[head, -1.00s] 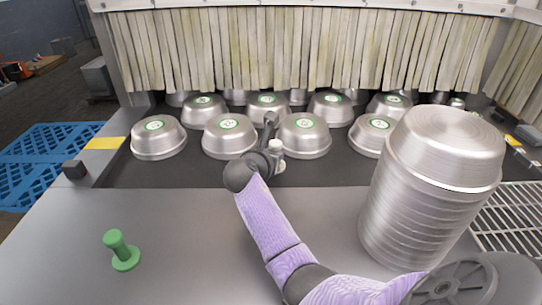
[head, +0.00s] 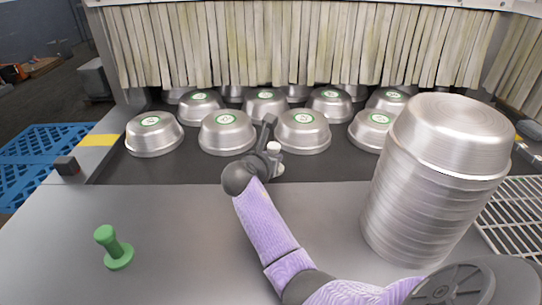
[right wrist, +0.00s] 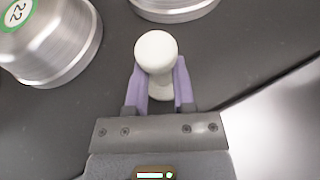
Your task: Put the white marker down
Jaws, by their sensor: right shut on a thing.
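The white marker (right wrist: 156,52) is a knob-ended piece with a round top and a wider base. In the right wrist view my right gripper (right wrist: 160,85) has its purple fingers on both sides of it and is shut on it. In the head view the white marker (head: 274,148) shows beside my right gripper (head: 268,160), over the dark conveyor belt (head: 330,170) near its front edge. The gripper and wrist hide part of it there. I cannot tell whether its base touches the belt. My left gripper is not in view.
Upturned metal pans (head: 227,133) with green-ringed labels stand in rows on the belt, close behind the marker. A tall pan stack (head: 430,190) stands at right on the grey table (head: 180,240). A green marker (head: 112,248) stands at front left. A strip curtain (head: 300,50) hangs behind.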

